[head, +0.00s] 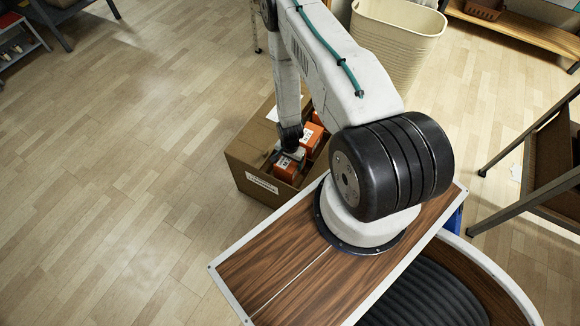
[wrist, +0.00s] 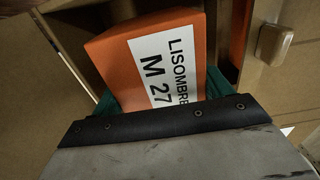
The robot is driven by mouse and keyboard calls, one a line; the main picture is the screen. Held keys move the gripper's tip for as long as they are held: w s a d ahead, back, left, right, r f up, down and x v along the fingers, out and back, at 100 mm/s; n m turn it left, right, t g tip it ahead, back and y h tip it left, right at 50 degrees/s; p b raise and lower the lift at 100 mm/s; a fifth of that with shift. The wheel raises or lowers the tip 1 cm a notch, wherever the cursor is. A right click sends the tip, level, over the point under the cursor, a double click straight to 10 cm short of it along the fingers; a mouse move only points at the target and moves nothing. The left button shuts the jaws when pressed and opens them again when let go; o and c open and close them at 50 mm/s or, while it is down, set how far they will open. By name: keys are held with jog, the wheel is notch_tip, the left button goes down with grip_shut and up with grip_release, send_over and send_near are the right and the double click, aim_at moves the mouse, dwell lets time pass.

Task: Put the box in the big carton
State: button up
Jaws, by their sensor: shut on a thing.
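The big carton (head: 245,172) is brown cardboard, open at the top, and stands on the floor beyond my wooden deck. My gripper (head: 289,152) points down into its opening. It is shut on an orange box (head: 285,170) with a white label, low within the carton walls. In the wrist view the same box (wrist: 118,62) fills the middle, its label reading "LISOMBRE M 27", between green finger pads. Whether the box touches the carton's bottom is hidden.
Other orange boxes (head: 311,136) lie in the carton, to the right of the held one. A cream bin (head: 400,35) stands behind my arm. A dark-legged table (head: 550,150) is at the right. The floor (head: 110,180) at the left is clear.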

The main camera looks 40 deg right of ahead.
jog(key=shift+f, duration=1.95)
